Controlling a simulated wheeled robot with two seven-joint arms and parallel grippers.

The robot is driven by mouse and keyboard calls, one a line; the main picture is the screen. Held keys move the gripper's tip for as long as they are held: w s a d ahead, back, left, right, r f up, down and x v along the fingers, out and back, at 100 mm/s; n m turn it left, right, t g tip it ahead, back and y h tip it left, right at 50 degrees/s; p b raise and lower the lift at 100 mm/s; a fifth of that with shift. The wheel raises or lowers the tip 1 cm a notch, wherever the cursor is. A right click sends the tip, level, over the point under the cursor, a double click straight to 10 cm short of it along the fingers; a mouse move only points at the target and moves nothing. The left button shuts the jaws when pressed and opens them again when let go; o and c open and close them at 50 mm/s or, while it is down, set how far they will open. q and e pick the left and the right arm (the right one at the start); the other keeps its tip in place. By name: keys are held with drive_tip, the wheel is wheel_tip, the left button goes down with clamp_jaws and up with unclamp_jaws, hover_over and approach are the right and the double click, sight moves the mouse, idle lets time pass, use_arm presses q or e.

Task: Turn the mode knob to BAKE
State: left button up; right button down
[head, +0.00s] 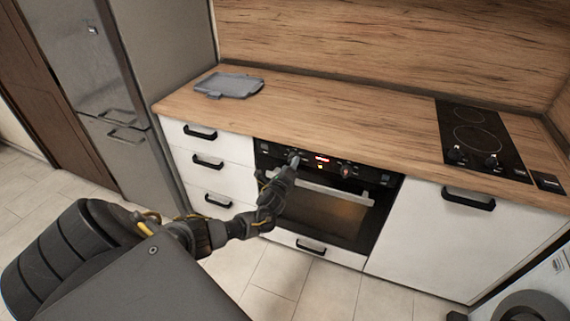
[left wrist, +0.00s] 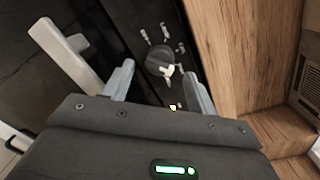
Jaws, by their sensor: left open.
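The built-in oven (head: 330,205) has a black control panel with a lit red display (head: 322,158). My left gripper (head: 294,162) is at the panel's left part, in front of the knob there and mostly covering it. In the left wrist view, a dark round knob (left wrist: 159,62) with a pale pointer mark lies just beyond and between the two fingertips. My left gripper, seen there too (left wrist: 160,76), is open, with a finger on each side of the knob. I cannot tell whether the fingers touch it. The marks around the knob are too small to read. My right gripper is out of view.
The pale oven handle (left wrist: 68,55) runs close beside the left finger in the wrist view. A second knob (head: 346,172) is right of the display. A wooden worktop (head: 340,105) overhangs the panel, with a grey tray (head: 228,86) and black hob (head: 480,140).

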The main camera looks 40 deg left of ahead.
use_arm(q)
drive_tip(key=v, duration=0.8)
drive_tip(key=shift+s, duration=0.2)
drive_tip(key=shift+d, duration=0.1)
drive_tip(key=s+f+n+g+h, duration=0.2)
drive_tip(key=s+f+n+g, duration=0.2)
drive_tip(key=f+n, duration=0.85)
drive_tip(key=s+d+f+n+g+h, duration=0.1)
drive_tip(key=s+d+f+g, duration=0.1)
drive_tip(key=s+f, duration=0.6)
drive_tip(key=s+d+f+n+g+h, duration=0.1)
drive_tip(key=s+d+f+g, duration=0.3)
drive_tip(key=f, duration=0.7)
drive_tip(key=s+d+f+n+g+h, duration=0.1)
drive_tip(key=s+d+f, duration=0.3)
drive_tip(key=s, duration=0.7)
drive_tip(key=s+d+f+n+g, duration=0.2)
drive_tip(key=s+d+f, duration=0.2)
drive_tip(key=s, duration=0.8)
drive_tip(key=s+d+f+n+g+h, duration=0.1)
drive_tip(key=s+d+f, duration=0.3)
drive_tip(key=s, duration=0.8)
drive_tip(key=shift+d+f+g+h, duration=0.3)
drive_tip(key=shift+d+g, duration=0.4)
drive_tip(key=shift+d, duration=0.35)
